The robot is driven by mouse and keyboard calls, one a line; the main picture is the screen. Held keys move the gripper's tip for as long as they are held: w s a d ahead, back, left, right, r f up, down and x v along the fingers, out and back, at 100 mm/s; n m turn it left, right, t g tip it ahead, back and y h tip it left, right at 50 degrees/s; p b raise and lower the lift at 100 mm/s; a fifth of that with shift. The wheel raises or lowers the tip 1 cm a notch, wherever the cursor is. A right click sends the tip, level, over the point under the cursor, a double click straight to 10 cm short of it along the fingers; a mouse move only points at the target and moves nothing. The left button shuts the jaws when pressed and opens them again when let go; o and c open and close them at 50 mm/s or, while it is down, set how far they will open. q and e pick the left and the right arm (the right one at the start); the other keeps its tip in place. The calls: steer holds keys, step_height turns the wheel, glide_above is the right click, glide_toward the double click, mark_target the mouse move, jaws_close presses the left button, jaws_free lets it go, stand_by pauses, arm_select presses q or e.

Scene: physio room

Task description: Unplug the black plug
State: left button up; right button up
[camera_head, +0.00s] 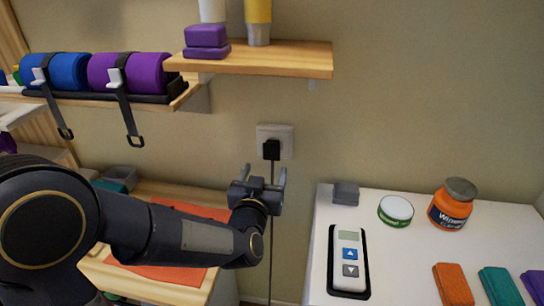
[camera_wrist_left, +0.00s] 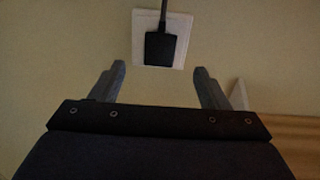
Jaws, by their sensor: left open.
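The black plug (camera_head: 271,150) sits in a white wall socket (camera_head: 287,135), and its dark cord (camera_head: 271,235) hangs straight down the wall. My left gripper (camera_head: 265,172) is open and empty, just below the plug in the head view. In the left wrist view the plug (camera_wrist_left: 160,46) and the socket plate (camera_wrist_left: 145,42) show ahead of the two spread fingers (camera_wrist_left: 160,75), between them in line. The fingers are apart from the plug. The cord runs up out of the wrist picture. My right gripper is not in view.
A wooden shelf (camera_head: 290,58) with purple blocks (camera_head: 207,36) and bottles juts out above the socket. A white table (camera_head: 400,265) at right holds a handheld device (camera_head: 349,260), an orange jar (camera_head: 452,205) and a round tin (camera_head: 396,210). A wooden bench (camera_head: 150,190) stands at lower left.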

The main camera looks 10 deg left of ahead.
mark_target(271, 153)
arm_select(q)
steer(key=shift+w, duration=0.1)
stand_by(0.3)
steer(key=shift+w, duration=4.45)
steer(key=shift+b, duration=0.6)
steer(key=c, duration=1.4)
steer(key=shift+s, duration=3.05)
